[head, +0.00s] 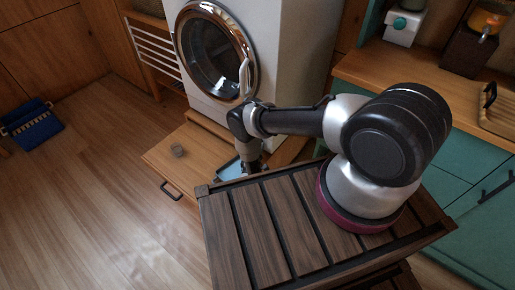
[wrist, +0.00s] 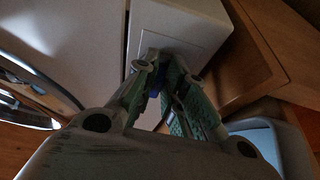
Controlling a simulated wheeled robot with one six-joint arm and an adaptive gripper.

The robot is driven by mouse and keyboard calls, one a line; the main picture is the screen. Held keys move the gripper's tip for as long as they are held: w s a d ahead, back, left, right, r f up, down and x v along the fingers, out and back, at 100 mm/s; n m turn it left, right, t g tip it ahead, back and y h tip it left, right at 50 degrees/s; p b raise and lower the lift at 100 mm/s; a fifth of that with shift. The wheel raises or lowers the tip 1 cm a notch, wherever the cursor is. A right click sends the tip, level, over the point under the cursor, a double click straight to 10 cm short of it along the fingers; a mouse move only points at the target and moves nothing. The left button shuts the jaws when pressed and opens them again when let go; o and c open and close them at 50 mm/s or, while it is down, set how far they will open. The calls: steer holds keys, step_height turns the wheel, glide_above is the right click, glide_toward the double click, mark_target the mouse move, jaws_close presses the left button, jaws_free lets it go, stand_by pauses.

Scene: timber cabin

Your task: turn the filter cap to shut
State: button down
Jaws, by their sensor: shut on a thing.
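My gripper (wrist: 166,72) is at the low front of the white washing machine (head: 290,60), inside or right at a square recess (wrist: 188,22) in its panel. Its two green-padded fingers are shut on the filter cap (wrist: 156,82), of which only a small blue part shows between them. The fingers hide most of the cap, so I cannot tell how far it is turned. In the head view my gripper (head: 251,165) is low beside the machine, and the cap is hidden there.
A light blue tray (head: 231,172) lies below my gripper. A dark slatted wooden top (head: 265,215) is nearest. A blue basket (head: 32,125) sits on the open floor at left.

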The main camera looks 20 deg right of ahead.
stand_by(0.4)
steer(key=c, duration=1.5)
jaws_free()
steer(key=shift+s, duration=0.1)
steer(key=v, duration=1.1)
steer(key=shift+s+a+f, duration=0.15)
steer(key=shift+s+a, duration=0.15)
steer(key=shift+s, duration=0.05)
